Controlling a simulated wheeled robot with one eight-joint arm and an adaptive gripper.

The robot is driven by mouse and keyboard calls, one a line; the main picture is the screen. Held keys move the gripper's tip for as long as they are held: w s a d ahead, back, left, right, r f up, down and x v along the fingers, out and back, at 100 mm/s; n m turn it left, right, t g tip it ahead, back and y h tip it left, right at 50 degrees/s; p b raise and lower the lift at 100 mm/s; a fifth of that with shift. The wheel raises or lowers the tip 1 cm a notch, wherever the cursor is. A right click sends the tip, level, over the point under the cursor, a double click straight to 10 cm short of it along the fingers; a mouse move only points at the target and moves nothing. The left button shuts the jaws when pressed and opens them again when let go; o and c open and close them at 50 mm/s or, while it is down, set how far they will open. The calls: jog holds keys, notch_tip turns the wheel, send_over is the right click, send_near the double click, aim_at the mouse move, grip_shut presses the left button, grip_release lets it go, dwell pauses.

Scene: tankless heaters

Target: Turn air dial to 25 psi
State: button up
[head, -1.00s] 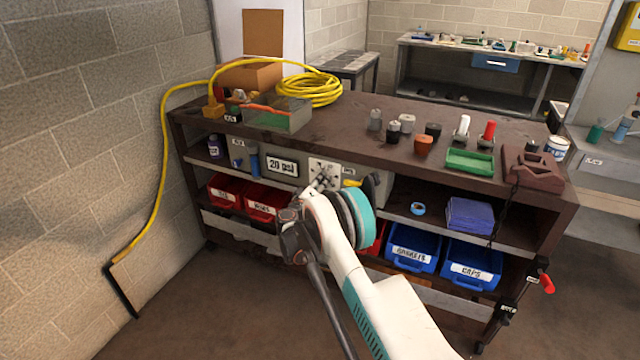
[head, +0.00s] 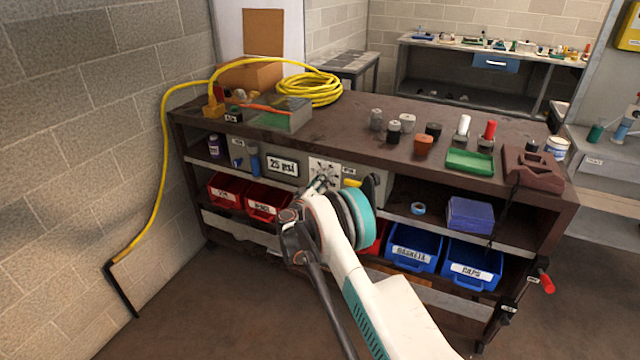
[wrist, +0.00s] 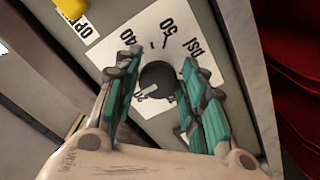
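The air dial (wrist: 158,77) is a round dark knob with a pale pointer on a white scale plate marked with numbers and PSI. In the head view, the plate (head: 323,169) is on the front of the bench, partly hidden by my gripper (head: 320,184). The display (head: 282,164) left of it reads 25 psi. In the wrist view, my gripper (wrist: 160,62) has its teal-padded fingers on either side of the knob. The knob sits close to both fingers; whether they press on it is not clear.
A yellow handle (head: 352,183) is right of the dial, and shows at the top left of the wrist view (wrist: 72,8). Red bins (head: 267,202) and blue bins (head: 411,247) sit below. A yellow hose (head: 310,88) lies coiled on the bench top. Floor at front left is clear.

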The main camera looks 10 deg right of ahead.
jog(key=shift+o, duration=0.8)
jog(key=shift+a, duration=0.15)
jog(key=v, duration=1.2)
